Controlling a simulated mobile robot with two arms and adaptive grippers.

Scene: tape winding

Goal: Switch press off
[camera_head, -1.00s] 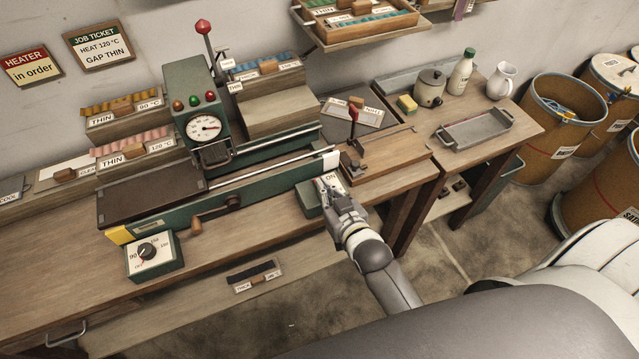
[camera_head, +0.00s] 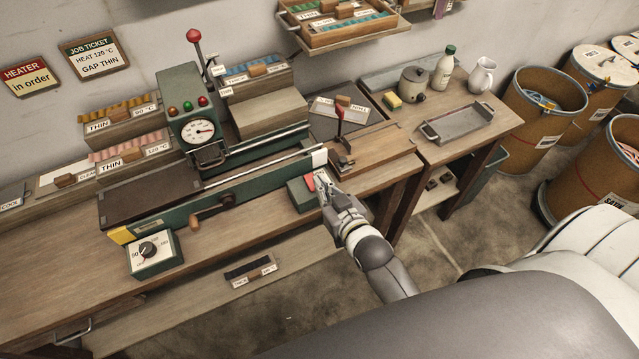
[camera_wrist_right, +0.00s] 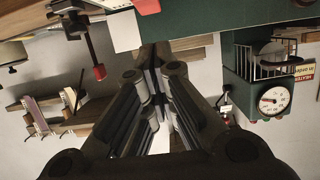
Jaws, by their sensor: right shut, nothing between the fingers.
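The press is a green machine (camera_head: 185,95) with a dial gauge (camera_head: 198,131), indicator lamps and a red-knobbed lever (camera_head: 194,36). A small green switch box (camera_head: 301,195) sits at the right end of its long bed, at the bench's front edge. A red face (camera_head: 310,181) shows on top of the box, beside my fingertips. My right gripper (camera_head: 321,178) is shut and empty, with its tips at the box's right side; whether they touch it I cannot tell. The gripper hides part of the switch. The right wrist view shows the shut fingers (camera_wrist_right: 152,60) close up. My left gripper is not in view.
A dial box (camera_head: 153,252) stands at the bed's front left. A metal tray (camera_head: 458,126), pot, bottle and jug are on the right bench. Drums (camera_head: 545,105) stand far right.

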